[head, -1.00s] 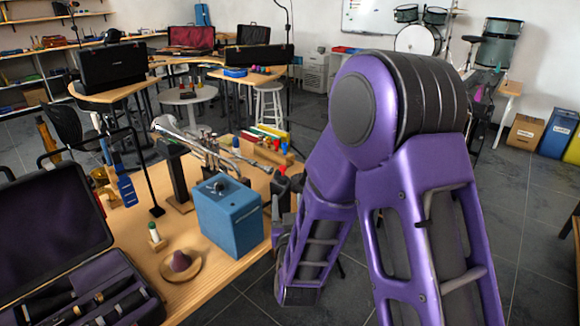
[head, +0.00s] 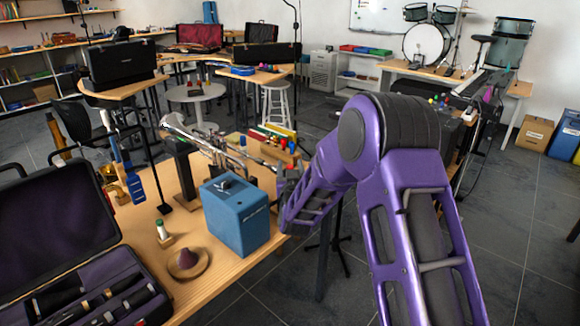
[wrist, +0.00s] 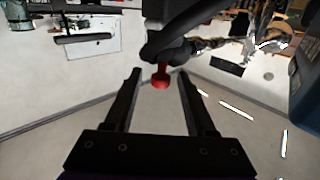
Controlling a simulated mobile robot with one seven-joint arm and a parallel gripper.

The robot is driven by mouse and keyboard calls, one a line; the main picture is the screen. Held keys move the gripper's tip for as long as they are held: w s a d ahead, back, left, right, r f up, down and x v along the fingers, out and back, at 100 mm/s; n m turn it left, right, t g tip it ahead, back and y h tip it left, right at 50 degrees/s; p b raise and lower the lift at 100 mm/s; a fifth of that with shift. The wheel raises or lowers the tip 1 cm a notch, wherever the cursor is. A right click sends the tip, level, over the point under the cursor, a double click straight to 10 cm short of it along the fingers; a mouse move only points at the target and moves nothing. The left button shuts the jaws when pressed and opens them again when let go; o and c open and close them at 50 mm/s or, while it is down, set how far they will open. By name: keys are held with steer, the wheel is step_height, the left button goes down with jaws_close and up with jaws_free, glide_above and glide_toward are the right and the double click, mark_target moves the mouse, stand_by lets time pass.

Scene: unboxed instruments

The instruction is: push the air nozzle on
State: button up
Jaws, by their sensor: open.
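In the wrist view a small red piece (wrist: 161,77), which looks like the air nozzle, hangs below a black fitting (wrist: 166,50). It appears between my open fingertips (wrist: 159,74), with a gap on each side. I cannot tell whether it is as near as the fingertips, or whether it is fully seated on the fitting. In the head view my gripper is at the table's right edge, just right of the blue box (head: 238,225), largely hidden by my purple arm. The nozzle cannot be made out there.
An open dark case (head: 60,230) and a cone on a round wooden disc (head: 185,263) occupy the near part of the wooden table (head: 225,272). Open floor lies to the right.

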steer(key=shift+w, duration=0.1)
jaws_close()
stand_by(1.4)
